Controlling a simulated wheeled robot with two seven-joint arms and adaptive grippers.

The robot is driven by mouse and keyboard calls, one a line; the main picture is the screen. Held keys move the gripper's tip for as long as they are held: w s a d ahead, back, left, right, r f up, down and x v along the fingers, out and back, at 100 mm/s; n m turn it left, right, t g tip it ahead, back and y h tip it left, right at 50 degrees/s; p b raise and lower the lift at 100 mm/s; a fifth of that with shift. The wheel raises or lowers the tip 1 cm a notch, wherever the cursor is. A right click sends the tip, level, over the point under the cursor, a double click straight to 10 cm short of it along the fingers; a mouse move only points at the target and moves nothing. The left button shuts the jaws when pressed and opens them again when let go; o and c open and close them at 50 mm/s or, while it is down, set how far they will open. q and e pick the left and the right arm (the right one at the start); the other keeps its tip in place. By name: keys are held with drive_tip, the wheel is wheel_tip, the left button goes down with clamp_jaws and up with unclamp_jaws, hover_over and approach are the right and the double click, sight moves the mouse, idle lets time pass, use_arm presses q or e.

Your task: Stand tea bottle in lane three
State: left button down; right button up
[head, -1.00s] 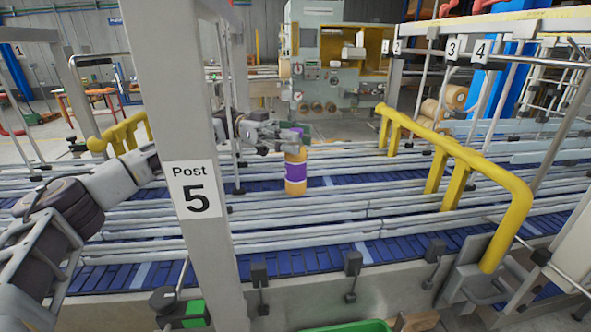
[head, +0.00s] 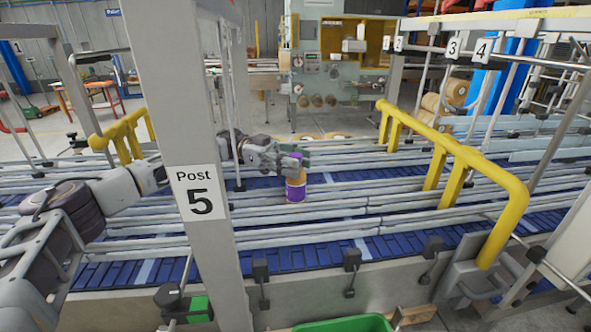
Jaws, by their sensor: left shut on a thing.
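The tea bottle (head: 296,191) is orange with a purple label and a purple top. It stands upright among the conveyor's rails, right of Post 5. Its lower end is hidden behind a pale rail, so I cannot tell whether it touches the belt. My left gripper (head: 293,163) is shut on its upper part, reaching in from the left behind the post. The lanes are blue belts (head: 330,254) between pale guide rails; no number on the belts shows which lane the bottle is in. My right gripper is out of view.
The grey Post 5 (head: 185,120) stands in front of my left arm and hides part of it. Yellow guard bars (head: 470,160) stand to the right of the bottle. A green bin (head: 345,324) is at the bottom edge. The belts around the bottle look empty.

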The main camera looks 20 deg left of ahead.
use_arm(q)
drive_tip(key=shift+f, duration=1.2)
drive_tip(key=c, duration=0.8)
unclamp_jaws()
drive_tip(key=shift+b+v, duration=1.45)
drive_tip(key=shift+v, duration=4.6)
